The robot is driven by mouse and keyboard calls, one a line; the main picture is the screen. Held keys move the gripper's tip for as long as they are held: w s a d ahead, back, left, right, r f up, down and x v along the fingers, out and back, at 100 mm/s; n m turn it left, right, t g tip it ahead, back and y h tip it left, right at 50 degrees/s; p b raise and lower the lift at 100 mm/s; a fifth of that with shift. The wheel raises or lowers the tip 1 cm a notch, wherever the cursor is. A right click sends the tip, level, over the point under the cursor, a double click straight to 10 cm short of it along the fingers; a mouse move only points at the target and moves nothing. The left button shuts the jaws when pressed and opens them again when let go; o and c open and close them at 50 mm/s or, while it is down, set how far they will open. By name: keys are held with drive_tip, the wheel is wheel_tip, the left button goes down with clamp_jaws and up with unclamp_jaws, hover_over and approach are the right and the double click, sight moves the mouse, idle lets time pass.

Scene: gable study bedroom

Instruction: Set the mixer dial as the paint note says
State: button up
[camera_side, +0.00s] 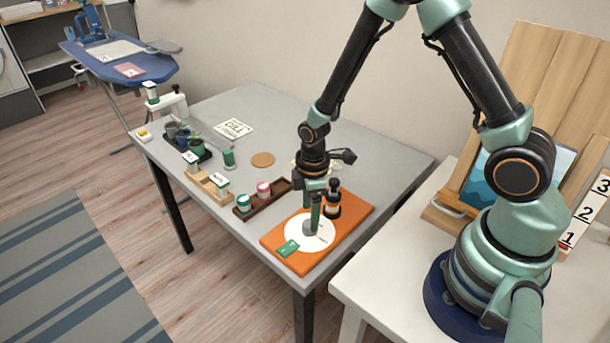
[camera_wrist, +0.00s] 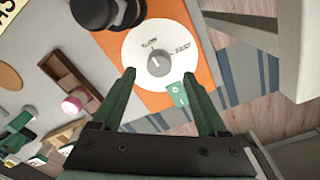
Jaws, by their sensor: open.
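The mixer dial (camera_wrist: 137,45) is a white disc with a grey knob (camera_wrist: 158,64) at its centre, on an orange board (camera_wrist: 201,48). The words SLOW and FAST show on it. A pale mark on the knob seems to face the SLOW side. The dial also shows in the side view (camera_side: 325,239). My gripper (camera_wrist: 159,75) is open, its two green fingers on either side of the knob; contact cannot be told. In the side view my gripper (camera_side: 313,228) points down over the dial. A paper with lettering (camera_side: 234,128) lies farther back; I cannot tell whether it is the paint note.
A dark bottle (camera_side: 333,200) stands close behind the dial. A small green card (camera_side: 287,249) lies at its edge. A brown tray with jars (camera_side: 270,201), a wooden rack (camera_side: 210,187) and potted plants (camera_side: 197,146) stand leftward. The table's back right is mostly clear.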

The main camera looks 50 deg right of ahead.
drive_tip(key=shift+f, duration=2.05)
clamp_jaws()
